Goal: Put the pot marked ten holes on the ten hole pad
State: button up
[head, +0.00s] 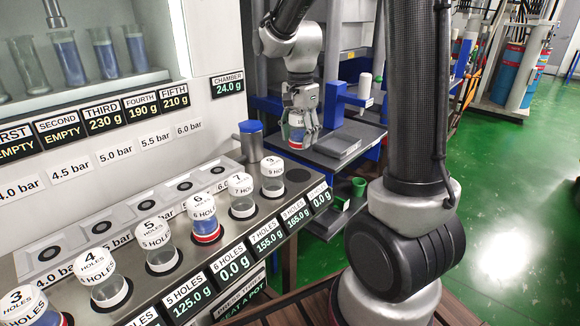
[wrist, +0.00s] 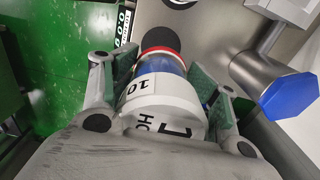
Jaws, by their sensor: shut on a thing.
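My gripper (head: 298,128) is shut on a pot (head: 296,131) and holds it upright above the far end of the metering bench. In the wrist view the pot (wrist: 160,92) has a white cap reading "10" and "HO", a blue body and a red base. The fingers (wrist: 160,85) press it from both sides. The last pad (head: 298,174) in the row is a bare dark disc. The display before it (head: 320,195) reads 0.0 g; its top line is too small to read surely. A dark disc (wrist: 183,3) also shows in the wrist view.
Capped pots stand along the row, including the 8 holes pot (head: 272,177), 7 holes pot (head: 241,195) and red-based 6 holes pot (head: 205,220). A blue-topped post (head: 251,139) stands behind the bench's far end; its blue cap (wrist: 290,97) is close right in the wrist view.

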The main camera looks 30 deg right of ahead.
aim_at(298, 175)
notch_tip(298, 175, down, 10)
jog(key=shift+w+r, duration=0.1)
dwell(0.4)
jog(key=o, duration=1.3)
notch_tip(298, 175, up, 12)
jog(key=shift+f, duration=0.1)
jog(key=s+r+n+t, duration=0.1)
jog(key=s+r+n, duration=0.1)
jog(key=s+n, duration=0.2)
jog(key=s+r+n+t, duration=0.2)
jog(key=s+n, duration=0.3)
jog(key=s, duration=0.5)
jog(key=s+d+r+n+t, duration=0.1)
jog(key=s+r+n, duration=0.1)
jog(key=s+n, duration=0.2)
jog(key=shift+s+d+r+n, duration=0.1)
jog(key=shift+s+r+n, duration=0.05)
jog(key=shift+s, duration=0.8)
jog(key=shift+s+r+n, duration=0.15)
jog(key=shift+s, duration=0.75)
